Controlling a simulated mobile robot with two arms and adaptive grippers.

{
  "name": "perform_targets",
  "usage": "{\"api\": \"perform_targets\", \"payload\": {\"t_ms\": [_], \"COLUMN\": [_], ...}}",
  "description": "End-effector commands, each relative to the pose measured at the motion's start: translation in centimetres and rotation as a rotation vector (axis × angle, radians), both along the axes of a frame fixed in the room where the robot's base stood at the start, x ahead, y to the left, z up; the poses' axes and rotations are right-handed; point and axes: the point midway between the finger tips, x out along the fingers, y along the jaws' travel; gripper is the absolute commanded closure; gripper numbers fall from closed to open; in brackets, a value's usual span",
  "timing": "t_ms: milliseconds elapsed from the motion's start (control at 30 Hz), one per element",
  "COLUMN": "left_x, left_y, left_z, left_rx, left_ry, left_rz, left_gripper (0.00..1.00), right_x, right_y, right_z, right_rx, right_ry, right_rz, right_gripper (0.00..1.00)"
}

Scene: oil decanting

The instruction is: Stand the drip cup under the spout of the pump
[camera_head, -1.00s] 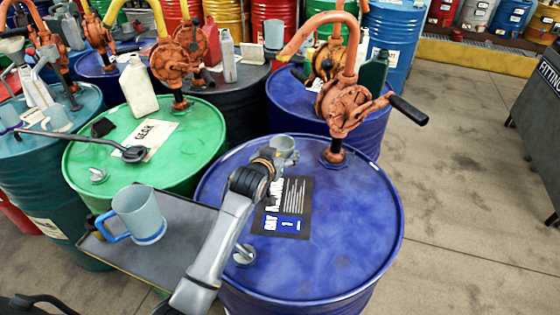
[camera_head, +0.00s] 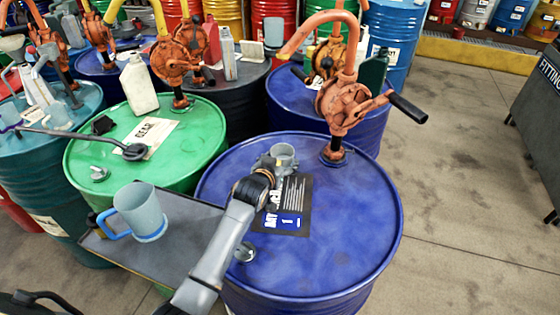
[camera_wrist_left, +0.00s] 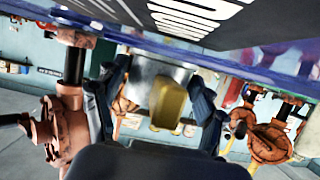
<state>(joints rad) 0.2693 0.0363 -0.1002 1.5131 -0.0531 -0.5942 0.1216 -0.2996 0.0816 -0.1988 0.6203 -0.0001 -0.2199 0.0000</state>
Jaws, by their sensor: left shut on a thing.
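The drip cup (camera_head: 284,153) is a small grey, open-topped cup over the blue drum (camera_head: 345,225), and it looks upright. My left gripper (camera_head: 270,165) is shut on its near side. In the left wrist view, the cup (camera_wrist_left: 142,75) sits between the fingers; I cannot tell whether its base touches the drum top. The pump (camera_head: 345,105) is orange and stands at the drum's back edge. My right gripper is not in view.
A grey tray (camera_head: 190,262) at the left holds a large pale jug (camera_head: 140,210) with a blue handle. A green drum (camera_head: 85,150) with a white bottle (camera_head: 138,85) stands behind it. The pump's black crank handle (camera_head: 408,108) sticks out right. The blue drum's right half is clear.

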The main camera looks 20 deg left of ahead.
Motion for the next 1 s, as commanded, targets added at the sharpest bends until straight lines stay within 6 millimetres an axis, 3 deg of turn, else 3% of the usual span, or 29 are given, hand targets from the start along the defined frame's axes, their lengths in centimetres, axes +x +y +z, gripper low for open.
{"api": "perform_targets", "payload": {"t_ms": [67,100,200,567,700,1000], "left_x": [-0.2,-0.2,-0.3,-0.4,-0.4,-5.1], "left_y": [0.0,0.0,0.0,-0.1,-0.1,0.1], "left_z": [-0.6,-0.7,-0.8,-1.1,0.3,2.4], "left_rx": [0.001,0.001,0.001,0.002,0.002,0.001], "left_ry": [0.01,0.013,0.015,0.023,0.02,0.013], "left_rz": [0.0,0.0,0.0,-0.002,-0.002,-0.001], "left_gripper": [0.8,0.25,0.07,0.07,0.07,0.07], "right_x": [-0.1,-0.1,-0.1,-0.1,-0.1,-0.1], "right_y": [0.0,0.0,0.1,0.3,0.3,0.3], "right_z": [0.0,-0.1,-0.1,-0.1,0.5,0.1], "right_rx": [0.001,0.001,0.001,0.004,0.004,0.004], "right_ry": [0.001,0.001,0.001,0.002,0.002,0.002], "right_rz": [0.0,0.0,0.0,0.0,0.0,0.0], "right_gripper": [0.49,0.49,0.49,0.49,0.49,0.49]}}
